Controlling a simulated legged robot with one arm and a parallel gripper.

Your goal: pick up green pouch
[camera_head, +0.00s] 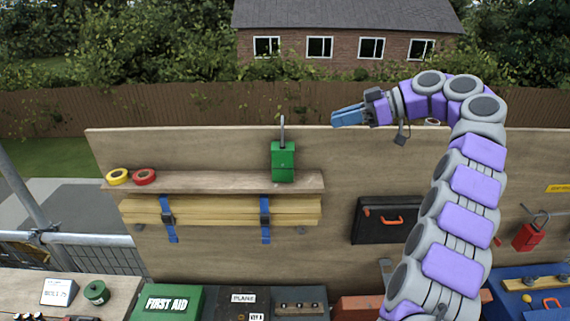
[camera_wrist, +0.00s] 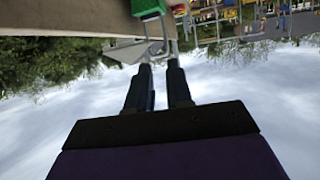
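The green pouch (camera_head: 283,161) is upright at the back board, just above the right part of the wooden shelf, with a grey loop or hook rising from its top. In the wrist view, a green piece (camera_wrist: 149,8), apparently the pouch, shows at the top edge, cut off, with grey thin parts beyond my fingertips. My gripper (camera_head: 335,117) is at about the height of the board's top edge, to the right of the pouch and apart from it, pointing left. In the wrist view, my gripper (camera_wrist: 160,66) has its two dark fingers spread with an empty gap between them.
The shelf (camera_head: 215,181) carries yellow tape (camera_head: 117,176) and red tape (camera_head: 144,177). Planks (camera_head: 215,212) hang in blue straps below. A black case (camera_head: 384,221) and a red item (camera_head: 529,236) are on the board to the right. A green first aid box (camera_head: 168,304) stands below.

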